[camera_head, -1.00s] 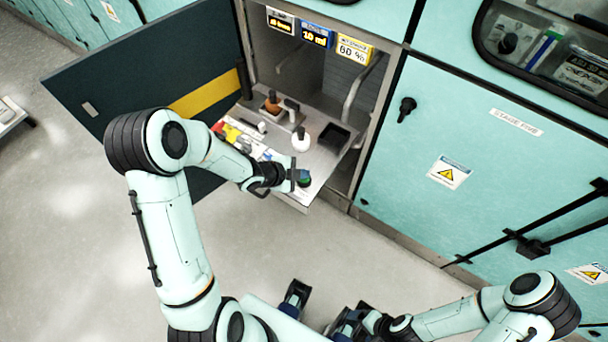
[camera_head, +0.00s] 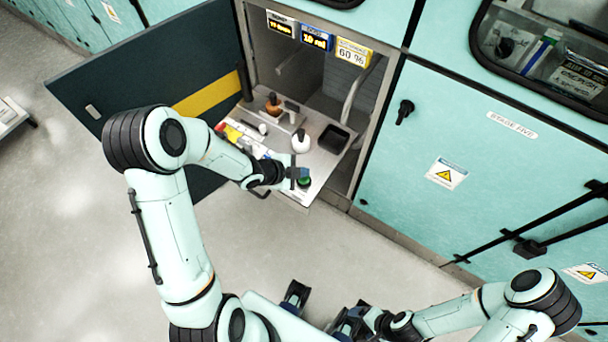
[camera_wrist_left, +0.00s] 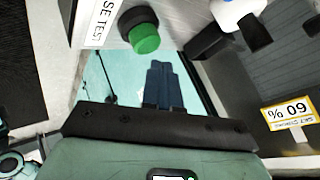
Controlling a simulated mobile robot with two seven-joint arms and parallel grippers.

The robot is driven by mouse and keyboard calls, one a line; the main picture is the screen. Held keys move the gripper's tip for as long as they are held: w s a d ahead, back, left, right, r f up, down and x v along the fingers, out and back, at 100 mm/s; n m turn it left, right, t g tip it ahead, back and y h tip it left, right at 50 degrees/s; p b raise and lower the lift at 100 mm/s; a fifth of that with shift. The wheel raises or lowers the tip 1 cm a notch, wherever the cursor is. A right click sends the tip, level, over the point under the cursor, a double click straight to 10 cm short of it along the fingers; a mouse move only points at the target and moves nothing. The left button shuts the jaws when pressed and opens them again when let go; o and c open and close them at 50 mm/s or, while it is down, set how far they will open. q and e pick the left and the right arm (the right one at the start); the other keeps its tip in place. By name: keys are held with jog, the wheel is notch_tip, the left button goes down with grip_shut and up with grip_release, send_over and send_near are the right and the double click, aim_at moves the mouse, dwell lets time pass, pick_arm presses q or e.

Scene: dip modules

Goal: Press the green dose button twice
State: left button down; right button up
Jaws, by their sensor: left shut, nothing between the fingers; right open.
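The green dose button (camera_head: 304,182) sits in a dark collar at the front right end of the pulled-out shelf (camera_head: 322,180). In the left wrist view the green button (camera_wrist_left: 145,38) stands out from the panel beside a white label with partly cut-off text. My left gripper (camera_head: 296,176) is right beside the button in the head view. In the left wrist view its dark fingers (camera_wrist_left: 163,82) are together and empty, with a visible gap to the button. My right gripper (camera_head: 346,320) is open and empty at the bottom of the head view, far from the shelf.
A white bottle (camera_head: 300,143), a black tray (camera_head: 333,139) and an orange-brown flask (camera_head: 273,104) stand on the shelf. Displays (camera_head: 317,38) hang above in the cabinet. The dark open door (camera_head: 150,75) is at left. The floor in front is clear.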

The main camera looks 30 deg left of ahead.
pick_arm(q)
jog(key=shift+r, duration=0.15)
pick_arm(e)
jog(key=shift+r, duration=0.1)
pick_arm(q)
notch_tip(320, 180, up, 5)
jog(key=p, duration=0.3)
jog(key=shift+p, duration=0.35)
pick_arm(e)
jog(key=w+r, duration=0.1)
jog(key=r, duration=0.1)
jog(key=w+r, duration=0.1)
jog(key=r, duration=0.1)
jog(key=shift+w, duration=0.1)
dwell(1.5)
pick_arm(q)
notch_tip(320, 180, up, 4)
jog(key=p, duration=0.2)
send_over(301, 179)
jog(key=shift+w+d+f, duration=0.1)
jog(key=shift+f, duration=0.1)
pick_arm(e)
jog(key=shift+w+r, duration=0.65)
jog(key=shift+r, duration=0.35)
pick_arm(q)
jog(key=shift+b, duration=0.3)
pick_arm(e)
jog(key=shift+s, duration=0.1)
